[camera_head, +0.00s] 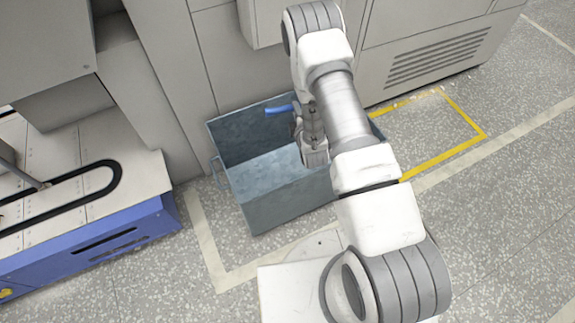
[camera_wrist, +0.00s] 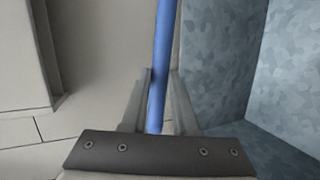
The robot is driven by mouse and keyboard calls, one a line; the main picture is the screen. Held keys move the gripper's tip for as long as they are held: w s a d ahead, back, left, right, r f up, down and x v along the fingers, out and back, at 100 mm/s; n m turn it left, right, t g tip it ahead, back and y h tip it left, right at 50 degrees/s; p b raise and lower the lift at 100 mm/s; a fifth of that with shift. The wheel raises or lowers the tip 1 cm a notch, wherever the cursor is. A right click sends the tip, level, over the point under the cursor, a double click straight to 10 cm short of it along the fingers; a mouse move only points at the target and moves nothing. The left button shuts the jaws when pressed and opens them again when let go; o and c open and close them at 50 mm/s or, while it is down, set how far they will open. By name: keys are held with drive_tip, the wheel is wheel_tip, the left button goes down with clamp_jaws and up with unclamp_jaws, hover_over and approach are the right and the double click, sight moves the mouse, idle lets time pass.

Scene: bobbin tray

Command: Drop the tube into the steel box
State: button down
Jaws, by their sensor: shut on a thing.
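The tube is a slim blue rod (camera_head: 279,109) in the head view. It also shows in the wrist view (camera_wrist: 162,60), running up from between the fingers. My gripper (camera_wrist: 160,90) is shut on the tube. In the head view my gripper and part of the tube are mostly hidden by my arm. The steel box (camera_head: 262,205) is an open, grey-blue metal bin on the floor. The tube and my gripper appear over the box's opening, near its back wall. The box wall (camera_wrist: 215,65) fills the right of the wrist view. The box floor visible in the head view looks empty.
A grey machine cabinet (camera_head: 170,75) stands behind the box. A bench with a blue side (camera_head: 90,250) and a black track stands at the left. Yellow tape (camera_head: 462,117) marks the floor at the right. Open floor lies around the box's front left.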

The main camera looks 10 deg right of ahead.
wheel_tip(320, 180, down, 6)
drive_tip(key=b, duration=0.4)
drive_tip(key=shift+f, duration=0.25)
drive_tip(key=c, duration=0.6)
unclamp_jaws()
drive_tip(key=shift+s, duration=0.1)
